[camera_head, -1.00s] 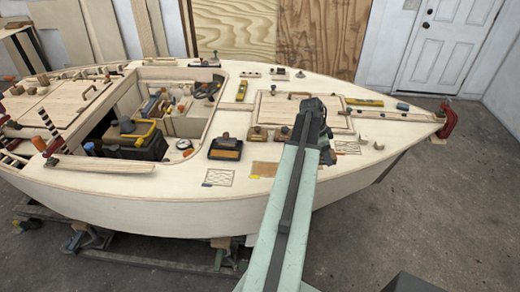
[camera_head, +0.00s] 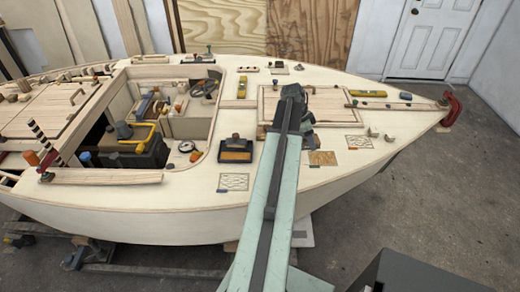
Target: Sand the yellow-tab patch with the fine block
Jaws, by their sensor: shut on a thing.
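My gripper (camera_head: 302,113) is over the deck, beside the raised hatch panel. My arm hides its fingertips. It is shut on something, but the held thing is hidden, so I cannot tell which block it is. The yellow-tab patch is hidden behind my arm. The pale patch (camera_head: 233,182) with a blue tab lies left of my arm. A tan patch (camera_head: 323,158) with an orange tab lies just right of it. A further pale patch (camera_head: 358,142) lies farther right.
A dark tray (camera_head: 236,151) with a tan face and a knobbed block stands left of my arm. The open cockpit with a toolbox (camera_head: 137,150) is farther left. Small deck fittings (camera_head: 381,135) and a red clamp (camera_head: 451,108) are at right. Bare deck lies around the patches.

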